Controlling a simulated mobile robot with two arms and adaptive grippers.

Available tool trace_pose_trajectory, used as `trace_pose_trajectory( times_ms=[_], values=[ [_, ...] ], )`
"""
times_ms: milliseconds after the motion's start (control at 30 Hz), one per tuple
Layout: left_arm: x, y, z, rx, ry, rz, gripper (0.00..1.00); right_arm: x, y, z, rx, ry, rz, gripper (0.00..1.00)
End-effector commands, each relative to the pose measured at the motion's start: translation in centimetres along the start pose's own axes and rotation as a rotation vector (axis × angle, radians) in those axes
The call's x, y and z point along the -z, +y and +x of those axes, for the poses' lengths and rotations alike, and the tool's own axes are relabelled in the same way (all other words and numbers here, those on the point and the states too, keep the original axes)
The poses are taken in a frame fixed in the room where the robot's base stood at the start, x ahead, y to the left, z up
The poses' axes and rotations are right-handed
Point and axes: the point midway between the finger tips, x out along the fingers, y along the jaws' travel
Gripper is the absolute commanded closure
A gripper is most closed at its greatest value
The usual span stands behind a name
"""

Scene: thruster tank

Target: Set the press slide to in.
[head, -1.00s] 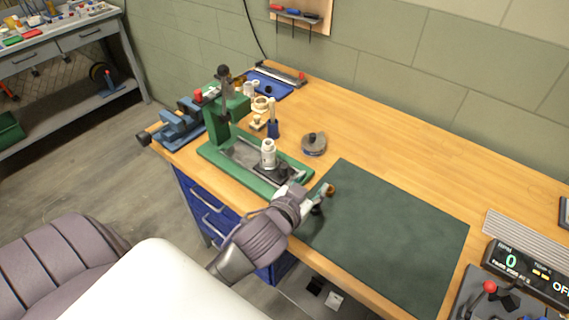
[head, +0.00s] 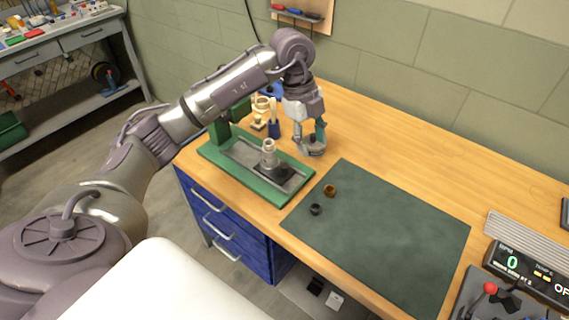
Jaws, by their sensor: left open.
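The green press (head: 208,148) stands on the left part of the wooden bench, its upper part hidden behind my left arm. Its slide, a dark block (head: 283,173) carrying a pale upright cylinder (head: 268,147), sits at the near right end of the bed, away from the column. My left gripper (head: 309,143) points down behind and right of the slide, apart from it. It is open, with its fingers at a round grey part (head: 316,151) on the bench; I cannot tell whether they touch it. My right gripper is not in view.
A dark green mat (head: 385,230) lies to the right, with a brown ring (head: 330,190) and a black ring (head: 315,209) near its left edge. A blue stand (head: 274,129) is behind the press. A control panel with display (head: 525,272) is at lower right.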

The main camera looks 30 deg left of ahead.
Motion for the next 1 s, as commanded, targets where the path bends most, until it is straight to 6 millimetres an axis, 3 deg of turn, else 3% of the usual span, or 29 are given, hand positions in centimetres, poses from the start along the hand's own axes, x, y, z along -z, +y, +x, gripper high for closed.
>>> trace_pose_trajectory(
  times_ms=[33,100,267,467,800,1000],
  values=[
    [-2.2,0.6,-1.4,-0.035,-0.083,-0.069,0.53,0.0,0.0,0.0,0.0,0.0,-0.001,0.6],
    [-4.3,1.4,-2.7,-0.073,-0.163,-0.143,0.53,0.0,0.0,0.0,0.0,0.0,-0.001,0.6],
    [-5.9,2.3,-3.4,-0.108,-0.227,-0.209,0.53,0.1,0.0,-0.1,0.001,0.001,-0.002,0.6],
    [-6.5,2.7,-0.6,-0.112,-0.225,-0.206,0.53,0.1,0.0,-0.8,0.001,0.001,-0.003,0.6],
    [-7.8,3.6,6.3,-0.11,-0.222,-0.204,0.53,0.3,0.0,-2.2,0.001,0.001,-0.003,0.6],
    [-8.4,3.8,8.8,-0.108,-0.222,-0.202,0.53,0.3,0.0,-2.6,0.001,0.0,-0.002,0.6]
  ],
)
